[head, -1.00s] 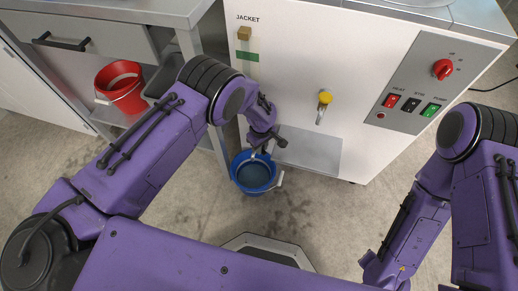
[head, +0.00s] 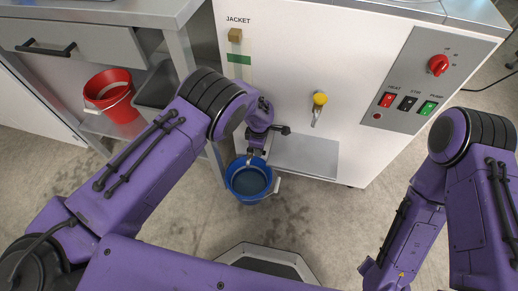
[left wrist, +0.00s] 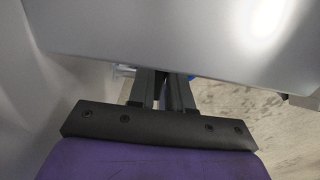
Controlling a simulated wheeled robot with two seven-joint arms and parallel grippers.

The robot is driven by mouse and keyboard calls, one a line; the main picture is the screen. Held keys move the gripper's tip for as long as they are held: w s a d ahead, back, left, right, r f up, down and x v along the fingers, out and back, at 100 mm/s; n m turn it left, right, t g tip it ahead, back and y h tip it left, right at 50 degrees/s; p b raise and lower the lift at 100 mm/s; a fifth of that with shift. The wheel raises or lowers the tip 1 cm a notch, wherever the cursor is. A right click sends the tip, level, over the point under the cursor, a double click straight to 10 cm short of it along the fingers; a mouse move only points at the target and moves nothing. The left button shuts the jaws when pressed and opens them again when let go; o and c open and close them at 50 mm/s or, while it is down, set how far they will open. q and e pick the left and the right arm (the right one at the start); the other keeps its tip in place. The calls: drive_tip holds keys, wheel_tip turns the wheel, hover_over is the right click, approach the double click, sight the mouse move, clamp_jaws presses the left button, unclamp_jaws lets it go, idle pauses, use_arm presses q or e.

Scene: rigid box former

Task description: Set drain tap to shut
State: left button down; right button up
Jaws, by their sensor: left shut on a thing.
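My left gripper (head: 250,158) is low at the left front of the white cabinet, just above the blue bucket (head: 238,190). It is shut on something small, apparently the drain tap. The tap itself is hidden by my wrist and fingers, so its setting cannot be seen. In the left wrist view the gripper's fingers (left wrist: 162,92) reach in under a grey panel (left wrist: 170,35), with their tips partly hidden. The blue bucket stands on the floor with liquid in it. My right gripper is not in view.
A yellow-knobbed valve (head: 319,99) is on the cabinet front (head: 290,60), above a grey plate (head: 305,157). A control panel with a red knob (head: 438,65) is at right. A red bucket (head: 122,108) is on the left bench's shelf. The floor (head: 190,225) in front is clear.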

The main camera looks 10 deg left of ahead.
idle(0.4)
use_arm(q)
drive_tip(key=c, duration=1)
unclamp_jaws()
drive_tip(key=shift+c, duration=0.2)
wheel_tip(320, 180, up, 11)
drive_tip(key=p, duration=0.3)
drive_tip(key=shift+f, duration=0.2)
